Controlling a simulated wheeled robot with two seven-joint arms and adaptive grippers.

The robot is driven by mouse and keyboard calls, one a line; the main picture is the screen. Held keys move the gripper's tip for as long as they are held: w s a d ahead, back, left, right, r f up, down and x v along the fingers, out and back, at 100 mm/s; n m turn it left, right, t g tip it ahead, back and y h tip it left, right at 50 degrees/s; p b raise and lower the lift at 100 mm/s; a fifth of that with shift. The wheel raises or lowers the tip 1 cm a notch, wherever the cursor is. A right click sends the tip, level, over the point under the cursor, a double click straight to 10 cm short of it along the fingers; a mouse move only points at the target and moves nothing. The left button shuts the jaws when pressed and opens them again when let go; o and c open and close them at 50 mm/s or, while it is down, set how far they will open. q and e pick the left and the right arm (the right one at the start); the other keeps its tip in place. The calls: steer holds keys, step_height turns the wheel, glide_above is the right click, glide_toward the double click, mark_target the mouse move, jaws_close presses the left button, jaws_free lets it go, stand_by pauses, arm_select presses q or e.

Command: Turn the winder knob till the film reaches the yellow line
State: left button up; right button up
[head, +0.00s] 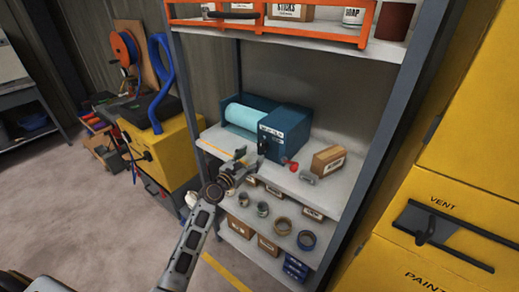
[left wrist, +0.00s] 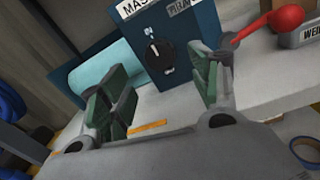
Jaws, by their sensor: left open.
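The blue winder box (head: 285,128) stands on the middle shelf, with a pale blue film roll (head: 242,114) at its left; the roll also shows in the left wrist view (left wrist: 105,66). The round black knob (left wrist: 157,49), with a white mark, is on the box's front face. A yellow strip (left wrist: 149,127) lies on the shelf in front; a gap separates it from the visible roll. My left gripper (left wrist: 160,88) is open and empty, its green-padded fingers apart, below and in front of the knob. In the head view it (head: 250,157) partly covers the box front. My right gripper is not in view.
A red ball-ended handle (left wrist: 286,18) and a cardboard box (head: 328,160) are right of the winder. A shelf post (head: 385,130) stands further right. Rings (head: 283,226) and boxes fill the lower shelf. An orange-railed shelf (head: 275,27) is above.

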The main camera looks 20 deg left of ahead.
mark_target(261, 147)
arm_select(q)
steer(key=shift+x, duration=3.15)
steer(key=c, duration=1)
